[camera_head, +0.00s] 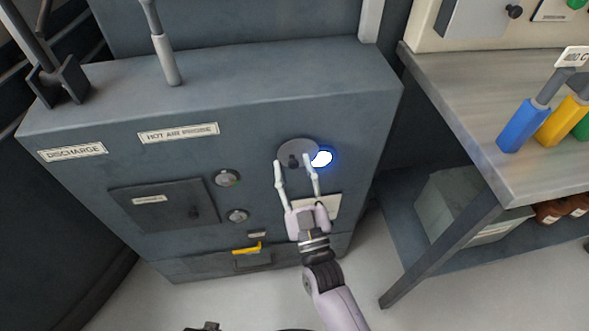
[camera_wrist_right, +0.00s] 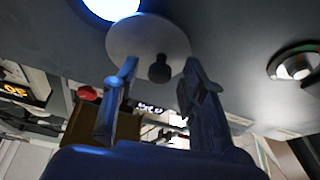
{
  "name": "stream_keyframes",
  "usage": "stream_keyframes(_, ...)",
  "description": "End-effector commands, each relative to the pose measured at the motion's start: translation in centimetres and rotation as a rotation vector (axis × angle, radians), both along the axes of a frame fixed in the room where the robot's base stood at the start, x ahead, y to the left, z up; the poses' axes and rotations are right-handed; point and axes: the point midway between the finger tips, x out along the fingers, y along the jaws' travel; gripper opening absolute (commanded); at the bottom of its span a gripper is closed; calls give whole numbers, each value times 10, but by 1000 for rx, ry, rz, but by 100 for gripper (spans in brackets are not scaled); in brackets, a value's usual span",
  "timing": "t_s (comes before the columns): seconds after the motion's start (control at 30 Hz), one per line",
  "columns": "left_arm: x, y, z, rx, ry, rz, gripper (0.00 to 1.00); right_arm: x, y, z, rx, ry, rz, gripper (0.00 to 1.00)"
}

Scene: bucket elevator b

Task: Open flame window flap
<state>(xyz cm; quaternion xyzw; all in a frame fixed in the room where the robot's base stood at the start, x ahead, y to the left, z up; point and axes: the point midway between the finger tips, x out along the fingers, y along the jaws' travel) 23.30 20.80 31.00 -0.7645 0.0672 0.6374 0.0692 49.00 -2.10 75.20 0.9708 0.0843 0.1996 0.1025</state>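The flame window flap is a round grey disc (camera_head: 297,147) with a dark knob (camera_head: 293,162) on the cabinet front. A bright blue-white glow (camera_head: 322,158) shows at its right edge, so the disc does not cover the whole window. My right gripper (camera_head: 294,165) reaches up to the disc with its fingers apart. In the right wrist view the disc (camera_wrist_right: 135,38) is ahead, and the knob (camera_wrist_right: 160,69) sits between the open fingertips (camera_wrist_right: 161,75), with gaps visible on both sides. The glow (camera_wrist_right: 113,5) is at the top. My left gripper is not in view.
The cabinet (camera_head: 270,90) has a square hatch (camera_head: 165,204), round fittings (camera_head: 228,178) and a yellow handle (camera_head: 247,248). A metal workbench (camera_head: 490,100) with coloured-handled tools (camera_head: 522,125) stands at right. Floor in front is clear.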

Motion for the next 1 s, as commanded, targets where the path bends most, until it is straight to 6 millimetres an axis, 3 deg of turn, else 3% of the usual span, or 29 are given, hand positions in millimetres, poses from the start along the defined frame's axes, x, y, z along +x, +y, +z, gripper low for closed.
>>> stream_keyframes(0.23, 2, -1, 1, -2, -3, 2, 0, -15, -4, -7, -1, 2, -1, 39)
stream_keyframes(0.7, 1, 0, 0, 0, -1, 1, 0, -97, -21, -40, -1, 2, 1, 39)
stream_keyframes(1.0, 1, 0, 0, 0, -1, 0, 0, -109, -24, -45, 0, 0, 1, 39)
